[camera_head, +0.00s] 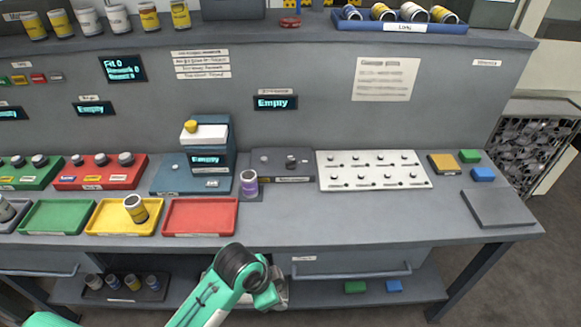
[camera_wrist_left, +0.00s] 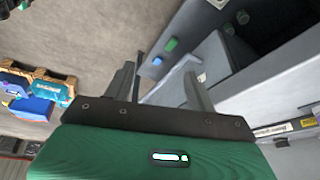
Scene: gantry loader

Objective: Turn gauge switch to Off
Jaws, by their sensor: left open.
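A white panel (camera_head: 340,182) with several small labelled knobs lies on the bench right of centre. Left of it is a dark panel (camera_head: 268,164) with a few dark knobs. The labels are too small to read, so I cannot tell which knob is the gauge switch or its setting. My left gripper (camera_head: 279,292) is low at the bench's front edge, below and apart from both panels, partly hidden by its own wrist. In the left wrist view the gripper (camera_wrist_left: 160,80) has its fingers apart with nothing between them. My right gripper is out of view.
Green (camera_head: 57,216), yellow (camera_head: 97,219) and red (camera_head: 200,216) trays line the front left. A drawer handle (camera_head: 351,273) runs below the bench top. The bench front before the white panel is clear.

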